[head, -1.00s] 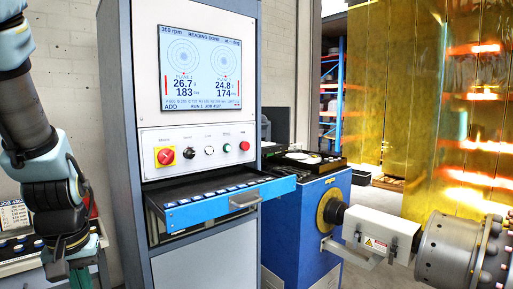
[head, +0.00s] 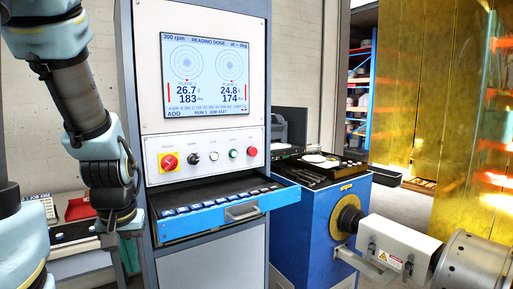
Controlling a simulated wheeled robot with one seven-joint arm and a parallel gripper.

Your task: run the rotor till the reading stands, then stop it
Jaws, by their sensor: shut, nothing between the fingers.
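The cabinet screen (head: 203,75) reads "300 rpm", "READING DONE", 26.7 g at 183 deg and 24.8 g at 174 deg, with "ADD" below. Under it, the panel (head: 205,172) carries a red mushroom button on yellow (head: 168,162), a black knob (head: 194,159), a white button (head: 214,156), a green button (head: 234,154) and a red button (head: 252,151). The grey rotor (head: 472,268) is partly in view at the lower right; I cannot tell whether it turns. My gripper (head: 122,238) is shut and empty, left of the cabinet and below panel height, its fingertips hard to make out.
An open blue drawer (head: 225,213) with several small pieces juts out under the panel. A blue machine stand (head: 310,225) with a white drive housing (head: 397,245) stands right. A yellow curtain (head: 430,110) hangs behind. A bench with a red tray (head: 82,208) is at the left.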

